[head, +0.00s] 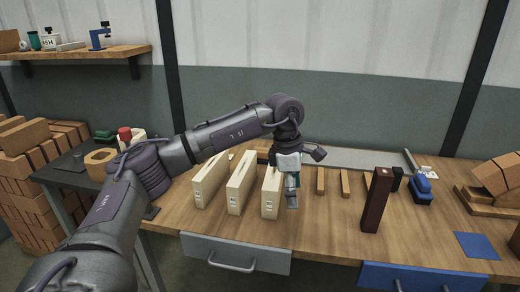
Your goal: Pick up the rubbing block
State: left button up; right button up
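My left arm reaches in from the left, and its gripper (292,197) points down over the workbench. The gripper is beside the rightmost of three cream boxes (271,195), overlapping its right edge in the picture. The fingers look narrow and close together, but I cannot tell if they are open or shut, or touching anything. A blue block-like tool with a raised top (421,189) sits at the bench's right; it may be the rubbing block, though I cannot be sure. A dark brown block (376,203) stands upright left of it. My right gripper is not in view.
Thin wooden strips (320,181) lie right of the gripper. A blue flat square (477,245) lies near the front right, and bricks on a wooden support (502,182) are at the far right. Drawers (235,254) face the front. Bare wood shows at the front middle.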

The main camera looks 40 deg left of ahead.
aim_at(262, 158)
jog(key=i+j, duration=0.25)
jog(key=j, duration=0.2)
jog(key=i+j, duration=0.25)
jog(key=j, duration=0.15)
jog(key=i+j, duration=0.25)
jog(key=j, duration=0.2)
jog(key=i+j, duration=0.25)
jog(key=j, duration=0.15)
